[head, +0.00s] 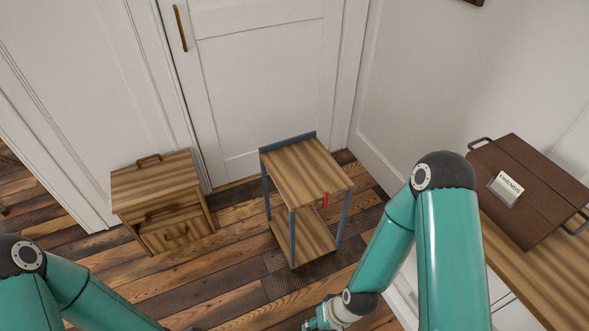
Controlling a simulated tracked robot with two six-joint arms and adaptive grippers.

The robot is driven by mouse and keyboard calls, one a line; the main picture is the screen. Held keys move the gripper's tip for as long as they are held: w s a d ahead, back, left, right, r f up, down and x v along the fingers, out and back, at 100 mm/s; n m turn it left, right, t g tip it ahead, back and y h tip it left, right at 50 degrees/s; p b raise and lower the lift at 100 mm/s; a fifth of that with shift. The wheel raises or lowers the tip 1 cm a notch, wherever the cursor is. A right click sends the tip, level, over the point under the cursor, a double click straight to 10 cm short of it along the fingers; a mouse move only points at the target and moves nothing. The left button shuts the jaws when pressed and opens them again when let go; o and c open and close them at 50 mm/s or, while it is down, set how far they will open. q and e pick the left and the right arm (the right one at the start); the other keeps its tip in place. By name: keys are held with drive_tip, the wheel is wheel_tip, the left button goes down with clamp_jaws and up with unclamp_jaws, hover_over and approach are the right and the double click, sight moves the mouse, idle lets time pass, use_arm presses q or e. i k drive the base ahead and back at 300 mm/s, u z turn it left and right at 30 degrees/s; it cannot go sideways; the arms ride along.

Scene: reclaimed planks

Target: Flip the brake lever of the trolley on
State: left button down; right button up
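The trolley (310,172) stands on the floor near the middle of the head view, with a striped wooden top, a lower shelf and blue-grey metal legs. A small red brake lever (326,199) hangs at the front edge of its top, towards the right. It looks roughly upright. My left arm comes in at the bottom left and its gripper is below the frame.
A wooden drawer cabinet (158,184) with dark handles stands left of the trolley. A white door (265,75) is behind. On the right, a wooden counter (527,279) carries a brown case (541,211) with a white label. Plank floor (225,265) lies clear between cabinet and trolley.

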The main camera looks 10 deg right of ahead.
sight(326, 200)
drive_tip(key=z, duration=0.1)
drive_tip(key=i, duration=0.9)
drive_tip(key=z, duration=0.95)
drive_tip(key=i, duration=0.35)
drive_tip(key=z, duration=0.25)
drive_tip(key=k, duration=0.95)
drive_tip(key=z, duration=0.15)
drive_tip(key=i, duration=0.95)
drive_tip(key=u, duration=0.05)
